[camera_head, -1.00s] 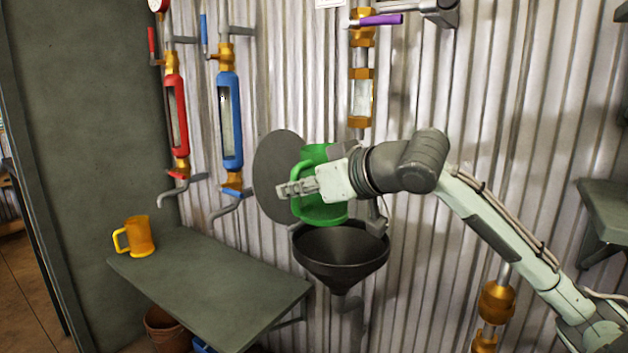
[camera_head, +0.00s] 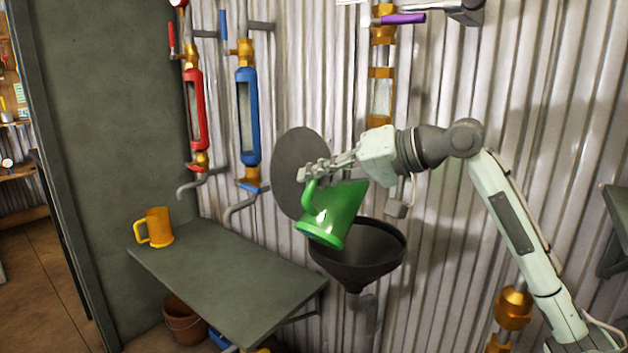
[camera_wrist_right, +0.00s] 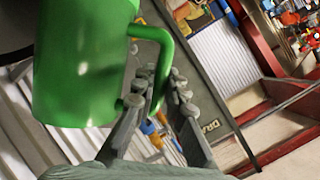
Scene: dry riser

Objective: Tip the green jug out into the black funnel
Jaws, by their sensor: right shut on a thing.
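The green jug (camera_head: 338,210) is in the air in front of and slightly above the black funnel (camera_head: 357,277), overlapping its left rim in the head view. The jug is tilted, with its banded end low at the left and its other end toward the upper right. I cannot see into it or see any liquid. My right gripper (camera_head: 309,173) is shut on the jug's handle. In the right wrist view the jug (camera_wrist_right: 85,65) fills the upper left and the handle passes between the fingers of the gripper (camera_wrist_right: 160,108). My left gripper is not in view.
The funnel's round dark lid (camera_head: 298,165) stands open behind the jug. An orange jug (camera_head: 158,228) stands on the grey shelf (camera_head: 230,285) at the left. Red (camera_head: 195,115) and blue (camera_head: 248,120) gauge pipes run down the corrugated wall. A brown pot (camera_head: 184,320) is below the shelf.

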